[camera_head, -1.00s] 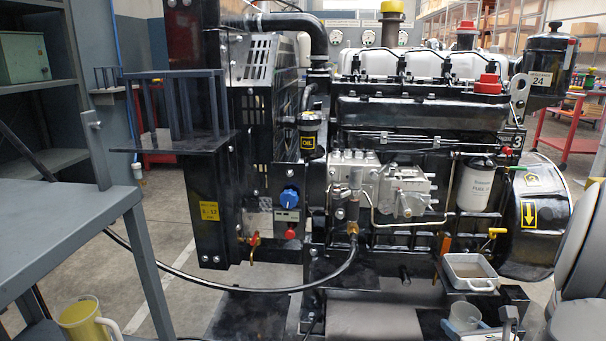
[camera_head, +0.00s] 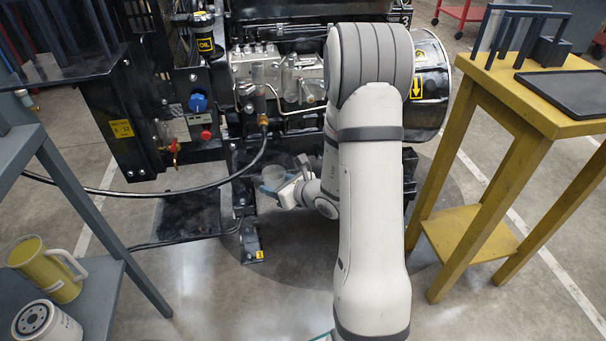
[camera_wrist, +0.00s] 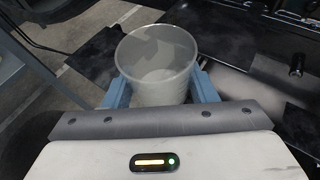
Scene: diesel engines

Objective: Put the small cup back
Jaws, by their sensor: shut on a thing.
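The small cup (camera_wrist: 157,62) is clear and translucent, and it stands roughly upright between the blue fingers of my gripper (camera_wrist: 158,92) in the wrist view. The fingers are shut on its sides, and it looks empty. In the head view the small cup (camera_head: 273,177) shows at the end of my gripper (camera_head: 284,187), in front of the lower part of the engine. My arm hides part of the engine and whatever lies behind it.
A yellow jug (camera_head: 47,268) and a white filter (camera_head: 46,322) stand on a grey shelf at lower left. A yellow table (camera_head: 553,117) with a black tray (camera_head: 570,92) is at right. A black hose (camera_head: 150,193) hangs before the engine (camera_head: 285,80). Open floor lies between.

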